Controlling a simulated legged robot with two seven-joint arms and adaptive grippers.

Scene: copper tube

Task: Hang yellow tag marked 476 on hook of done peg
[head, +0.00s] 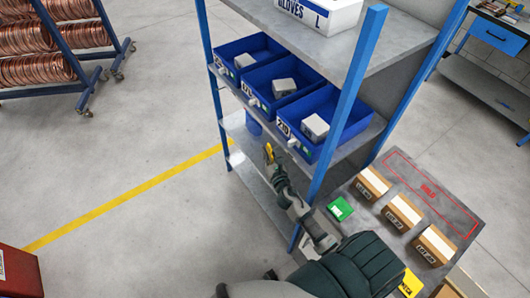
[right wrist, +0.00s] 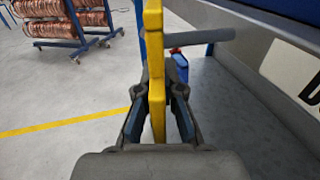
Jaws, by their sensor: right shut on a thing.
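My right gripper (head: 271,164) reaches to the front of the blue-posted shelf rack in the head view. It is shut on the yellow tag (head: 268,151), whose number cannot be read. In the right wrist view the fingers (right wrist: 157,108) pinch the upright tag (right wrist: 153,45) from both sides. A grey peg (right wrist: 205,35) sticks out leftward from the grey panel, and its end is at the tag's upper part. I cannot tell whether it passes through the tag or lies behind it. A white label with a cut-off "D" (right wrist: 311,92) is at the right. My left gripper is not seen.
Blue bins (head: 342,140) holding grey boxes stand on the shelf above.

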